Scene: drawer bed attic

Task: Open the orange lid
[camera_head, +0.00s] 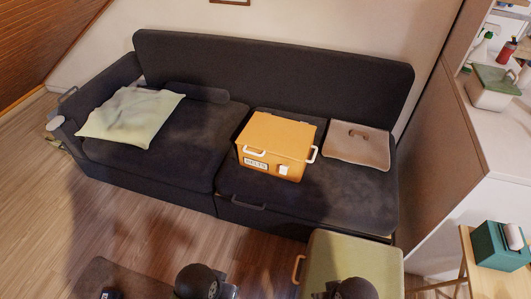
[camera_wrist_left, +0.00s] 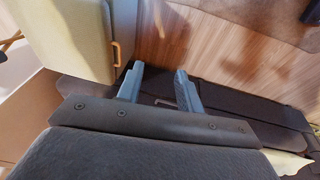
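An orange box (camera_head: 264,172) sits on the dark sofa, right of its middle. Its orange lid (camera_head: 280,133) looks shut. White handles (camera_head: 312,155) and a white latch (camera_head: 284,170) show on the box, with a label on the front. My left gripper (camera_wrist_left: 160,86) shows in the left wrist view, its two grey fingers apart with nothing between them. That view shows the floor, the sofa and a green case, not the orange box. Neither gripper's fingers show in the head view; only dark rounded parts of my arms show at its bottom edge.
The sofa (camera_head: 275,75) carries a pale pillow (camera_head: 130,115) at left and a beige flat case (camera_head: 357,147) right of the box. A green case (camera_head: 335,250) with a wooden handle stands in front. A counter (camera_head: 500,150) and small wooden table (camera_head: 490,285) are at right. Floor at left is clear.

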